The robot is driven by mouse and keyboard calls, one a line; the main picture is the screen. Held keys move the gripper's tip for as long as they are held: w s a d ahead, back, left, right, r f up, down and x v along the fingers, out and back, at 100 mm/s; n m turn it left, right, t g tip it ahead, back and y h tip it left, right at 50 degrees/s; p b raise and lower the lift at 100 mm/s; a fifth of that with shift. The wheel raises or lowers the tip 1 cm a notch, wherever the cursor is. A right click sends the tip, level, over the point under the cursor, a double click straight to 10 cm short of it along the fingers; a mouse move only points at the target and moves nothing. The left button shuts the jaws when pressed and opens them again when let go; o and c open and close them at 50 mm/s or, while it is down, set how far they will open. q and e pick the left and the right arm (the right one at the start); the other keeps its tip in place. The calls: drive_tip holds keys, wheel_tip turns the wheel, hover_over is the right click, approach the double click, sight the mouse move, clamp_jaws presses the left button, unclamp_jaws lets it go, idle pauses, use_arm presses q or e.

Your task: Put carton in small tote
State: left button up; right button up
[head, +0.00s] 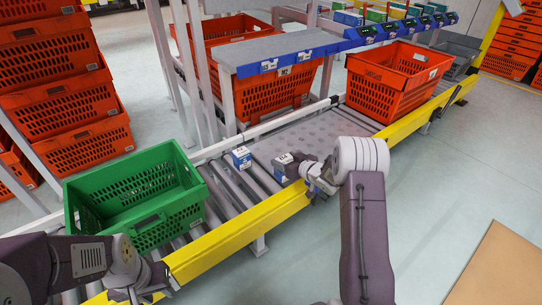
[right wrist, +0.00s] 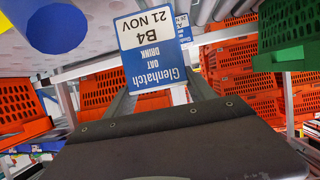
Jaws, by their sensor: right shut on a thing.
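My right gripper (head: 303,172) is shut on a blue-and-white carton (head: 284,167) over the middle of the roller conveyor. In the right wrist view the carton's label (right wrist: 155,45) reads "Glenhatch oat drink, B4, 21 NOV", upside down, between the fingers. A second blue-and-white carton (head: 241,158) stands on the conveyor to its left, apart from the gripper. A green tote (head: 135,190), the smallest-looking tote, stands at the conveyor's left end; its visible inside looks empty. My left gripper (head: 150,290) is low in front of the green tote; its finger opening is unclear.
An orange tote (head: 397,78) stands farther right along the conveyor. More orange totes sit under a grey shelf (head: 285,48) behind it. Orange totes are stacked at left (head: 65,95). A yellow rail (head: 250,225) edges the conveyor's near side. Rollers between green tote and cartons are clear.

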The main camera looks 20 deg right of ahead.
drive_tip(key=shift+s+d+r+p, duration=0.4)
drive_tip(key=shift+s+d+r, duration=0.5)
drive_tip(key=shift+d, duration=0.2)
